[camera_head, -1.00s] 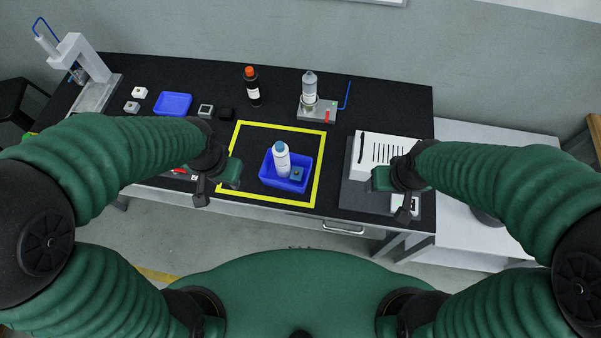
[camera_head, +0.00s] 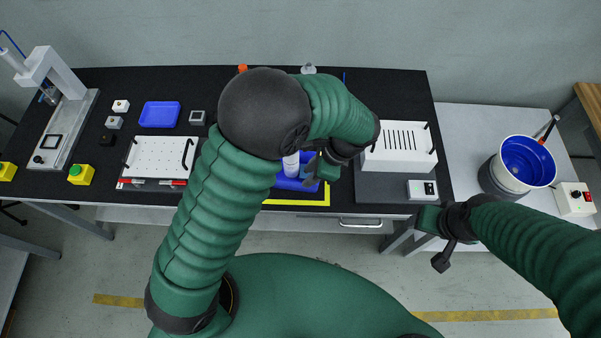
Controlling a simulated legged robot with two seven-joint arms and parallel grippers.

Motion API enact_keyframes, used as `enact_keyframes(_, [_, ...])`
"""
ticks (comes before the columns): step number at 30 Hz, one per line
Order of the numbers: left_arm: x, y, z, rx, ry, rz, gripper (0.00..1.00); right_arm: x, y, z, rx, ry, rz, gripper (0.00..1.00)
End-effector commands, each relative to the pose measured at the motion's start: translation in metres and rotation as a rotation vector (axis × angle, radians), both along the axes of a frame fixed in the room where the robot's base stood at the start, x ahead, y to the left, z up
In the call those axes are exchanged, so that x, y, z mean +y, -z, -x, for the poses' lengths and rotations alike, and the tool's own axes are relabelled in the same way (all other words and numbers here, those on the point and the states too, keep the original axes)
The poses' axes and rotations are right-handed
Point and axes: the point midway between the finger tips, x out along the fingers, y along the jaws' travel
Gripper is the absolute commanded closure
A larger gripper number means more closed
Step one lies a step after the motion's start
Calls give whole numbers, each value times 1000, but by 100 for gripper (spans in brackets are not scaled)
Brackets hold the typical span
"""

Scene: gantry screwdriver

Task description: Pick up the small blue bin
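The small blue bin (camera_head: 288,184) stands on the black table inside the yellow outline (camera_head: 300,203). My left arm hides much of its back and left part. A white bottle (camera_head: 290,165) stands in it, its top hidden by my arm. My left gripper (camera_head: 320,176) reaches across from the left and is at the bin's right end, over or against it. I cannot tell whether it touches the bin or how far its fingers are apart. My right gripper (camera_head: 436,241) is open and empty, in front of the table's right end, away from the bin.
A white slotted box (camera_head: 399,148) on a dark base stands close to the right of the bin. A blue tray (camera_head: 160,114), a white panel (camera_head: 160,157) and a press stand (camera_head: 62,120) are on the left. A blue-lined bucket (camera_head: 526,163) stands on the white side table.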

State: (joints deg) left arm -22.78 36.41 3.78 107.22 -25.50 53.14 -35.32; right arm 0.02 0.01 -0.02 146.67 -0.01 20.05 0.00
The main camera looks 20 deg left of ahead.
Motion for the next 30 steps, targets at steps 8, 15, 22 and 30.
enact_keyframes(8, [17,45,4,0,-2,-2,69,0,4,0,0,-1,0,35])
enact_keyframes(15, [31,82,4,3,-3,-4,69,0,5,0,0,-1,0,35])
enact_keyframes(22, [37,93,5,-2,-2,0,69,0,5,0,0,0,0,35])
enact_keyframes(30, [36,93,5,-1,-3,-1,93,0,5,0,0,-1,0,35])
